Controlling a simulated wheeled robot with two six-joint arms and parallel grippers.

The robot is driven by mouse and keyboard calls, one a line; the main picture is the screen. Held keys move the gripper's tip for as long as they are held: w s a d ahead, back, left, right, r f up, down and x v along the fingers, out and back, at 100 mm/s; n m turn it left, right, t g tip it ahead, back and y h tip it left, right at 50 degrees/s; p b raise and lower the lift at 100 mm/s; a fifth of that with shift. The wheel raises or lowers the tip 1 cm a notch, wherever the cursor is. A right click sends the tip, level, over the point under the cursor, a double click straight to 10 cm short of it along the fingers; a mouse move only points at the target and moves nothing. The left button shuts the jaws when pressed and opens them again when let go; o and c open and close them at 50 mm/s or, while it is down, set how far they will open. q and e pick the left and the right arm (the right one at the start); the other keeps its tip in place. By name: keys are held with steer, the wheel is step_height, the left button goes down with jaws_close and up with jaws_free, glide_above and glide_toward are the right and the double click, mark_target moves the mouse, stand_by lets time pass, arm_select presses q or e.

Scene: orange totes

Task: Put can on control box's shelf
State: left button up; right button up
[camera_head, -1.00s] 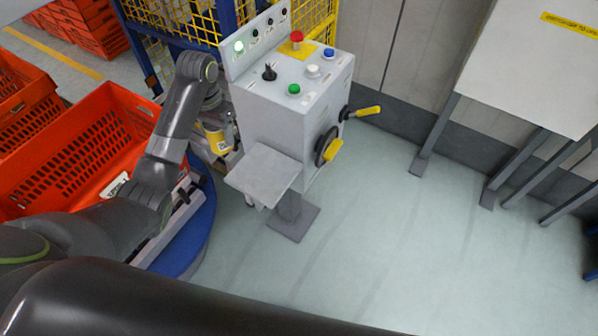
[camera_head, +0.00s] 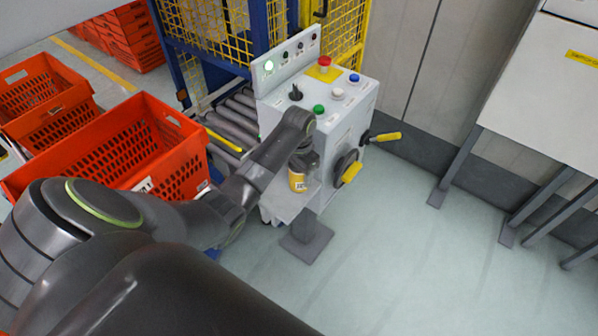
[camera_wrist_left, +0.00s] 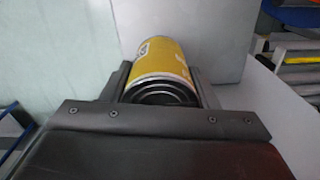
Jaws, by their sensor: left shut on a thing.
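The yellow can (camera_head: 298,182) is held upright in my left gripper (camera_head: 300,172), right over the control box's shelf (camera_head: 285,203). Whether the can's base touches the shelf, I cannot tell. In the left wrist view the can (camera_wrist_left: 159,62) sits between the two fingers of my left gripper (camera_wrist_left: 160,80), its ringed end towards the camera. The control box (camera_head: 330,120) is grey, with coloured buttons on top, and stands behind the shelf. My arm covers the left part of the shelf. My right gripper is not in view.
An orange tote (camera_head: 110,150) and a roller conveyor (camera_head: 232,120) lie to the left. The floor (camera_head: 400,250) to the right is clear.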

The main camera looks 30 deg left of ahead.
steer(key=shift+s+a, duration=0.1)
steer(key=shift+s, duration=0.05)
arm_select(q)
steer(key=o, duration=1.2)
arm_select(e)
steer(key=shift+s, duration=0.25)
arm_select(q)
step_height(320, 180, up, 8)
steer(key=shift+r+b, duration=0.1)
steer(key=shift+b, duration=0.25)
step_height(320, 180, up, 3)
steer(key=shift+p, duration=1.05)
steer(key=shift+r+p, duration=0.5)
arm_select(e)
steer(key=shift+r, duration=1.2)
